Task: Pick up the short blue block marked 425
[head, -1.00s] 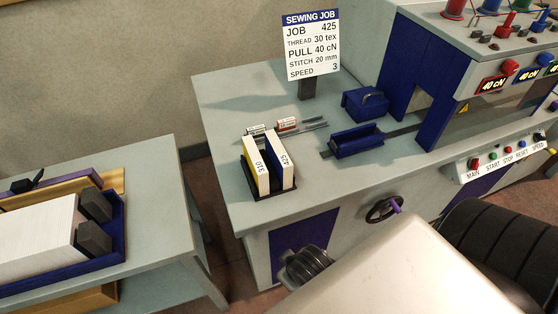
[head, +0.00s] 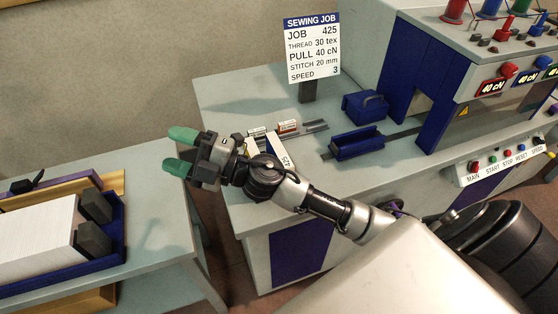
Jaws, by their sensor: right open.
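The block marked 425 (head: 281,153) has a white top face and stands at the left end of the machine table. My right forearm covers its lower part, and its blue side is hidden now. The block marked 310 with a yellow side (head: 250,147) is beside it, mostly hidden behind my right wrist. The black holder under both blocks is hidden. My right gripper (head: 180,150), with green fingertips, is open and empty. It points left, past the blocks, over the gap between the two tables. My left gripper is not in view.
A job sign (head: 312,48) reads JOB 425. A blue trough (head: 357,144) and a blue lidded box (head: 365,106) stand right of the blocks, before the machine (head: 423,60). A blue tray (head: 118,240) with a large white block is on the left table.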

